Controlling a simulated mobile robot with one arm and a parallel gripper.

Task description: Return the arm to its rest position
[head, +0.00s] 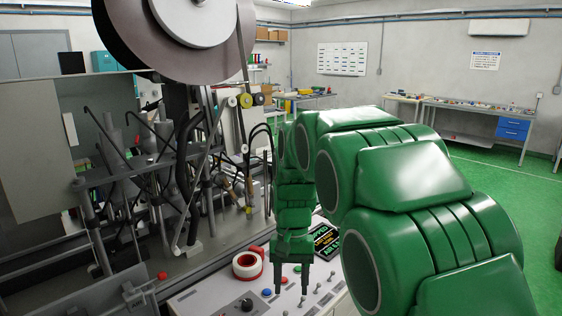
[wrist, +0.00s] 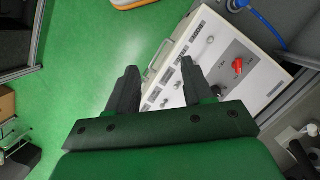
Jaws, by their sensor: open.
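My green arm reaches out from the right side of the head view and bends down at its far end. My gripper (head: 291,280) points down over the control panel (head: 215,294) of the machine. In the wrist view my gripper (wrist: 158,92) shows two dark fingers spread apart with nothing between them. The panel in the wrist view (wrist: 205,25) lies beyond the fingers, with a red knob (wrist: 238,65) and several switches. I cannot tell the exact gap between the fingertips and the panel.
Workbenches (head: 470,115) line the back. Green floor (head: 500,180) is open at right.

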